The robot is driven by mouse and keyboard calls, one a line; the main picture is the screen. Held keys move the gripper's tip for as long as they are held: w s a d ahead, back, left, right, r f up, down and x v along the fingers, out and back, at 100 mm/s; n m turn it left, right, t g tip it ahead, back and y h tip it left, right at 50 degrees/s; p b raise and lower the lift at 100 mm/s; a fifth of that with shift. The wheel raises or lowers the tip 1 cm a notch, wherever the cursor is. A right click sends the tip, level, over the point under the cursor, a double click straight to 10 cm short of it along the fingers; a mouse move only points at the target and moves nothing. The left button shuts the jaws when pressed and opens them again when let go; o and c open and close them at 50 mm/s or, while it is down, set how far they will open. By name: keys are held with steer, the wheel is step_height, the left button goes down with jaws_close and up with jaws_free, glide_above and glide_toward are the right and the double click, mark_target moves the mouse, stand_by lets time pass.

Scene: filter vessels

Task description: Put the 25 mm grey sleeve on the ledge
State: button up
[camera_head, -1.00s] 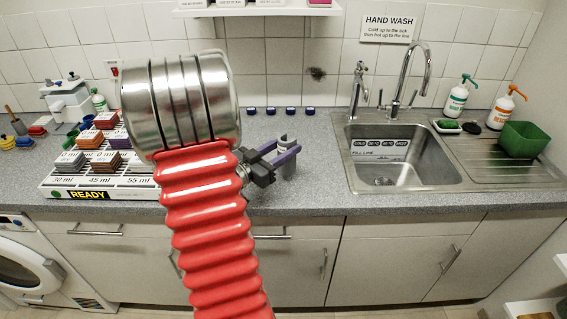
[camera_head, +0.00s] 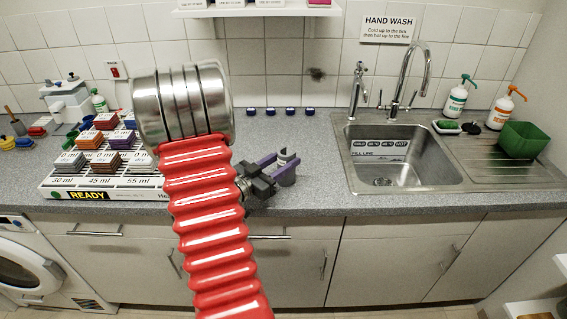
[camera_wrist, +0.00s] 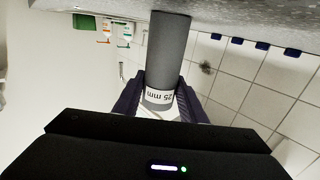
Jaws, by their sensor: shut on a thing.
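The grey sleeve (camera_wrist: 168,50) fills the middle of the wrist view, with a white band reading "25 mm" near my jaws. My gripper (camera_wrist: 160,98) has its purple fingers on either side of the sleeve and is shut on it. In the head view the sleeve (camera_head: 287,178) stands about upright between the fingertips of my gripper (camera_head: 283,163), over the front part of the counter. I cannot tell whether its lower end touches the counter. A white shelf (camera_head: 262,12) on the wall shows at the top edge; nothing is marked as the ledge.
The grey counter (camera_head: 325,195) has free room in front of several small dark-blue items (camera_head: 271,111). A sink (camera_head: 400,178) lies right, with taps, soap bottles and a green tub (camera_head: 522,139). A white rack (camera_head: 125,182) with coloured blocks stands left. My red arm hides part of the counter.

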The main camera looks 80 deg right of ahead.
steer(key=shift+f, duration=0.1)
steer(key=o, duration=1)
steer(key=shift+o, duration=0.2)
steer(key=shift+v, duration=6)
steer(key=shift+w+a, duration=0.1)
